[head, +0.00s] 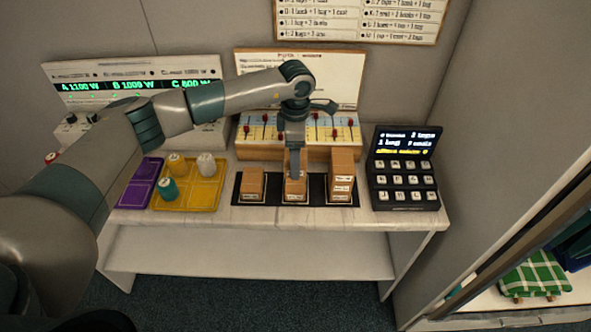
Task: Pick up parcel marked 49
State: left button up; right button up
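Small light-brown parcels with white labels stand on black mats on the bench: one low parcel at the left (251,185), one in the middle (295,191), and a taller stack at the right (341,180). The label numbers are too small to read, so I cannot tell which is 49. My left gripper (294,172) points straight down at the middle parcel and hides part of it. Its fingers overlap the parcel's top in the picture; I cannot tell whether they grip it. My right gripper is not in view.
A dark keypad with a lit screen (404,168) stands at the right. A yellow tray (208,194) with spools and a purple tray (140,184) lie at the left. A panel with red sliders (258,131) stands behind the parcels. The lower shelf (250,254) is bare.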

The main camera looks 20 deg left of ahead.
pick_arm(q)
jog(key=shift+r+b, duration=0.55)
jog(key=shift+r, duration=1.3)
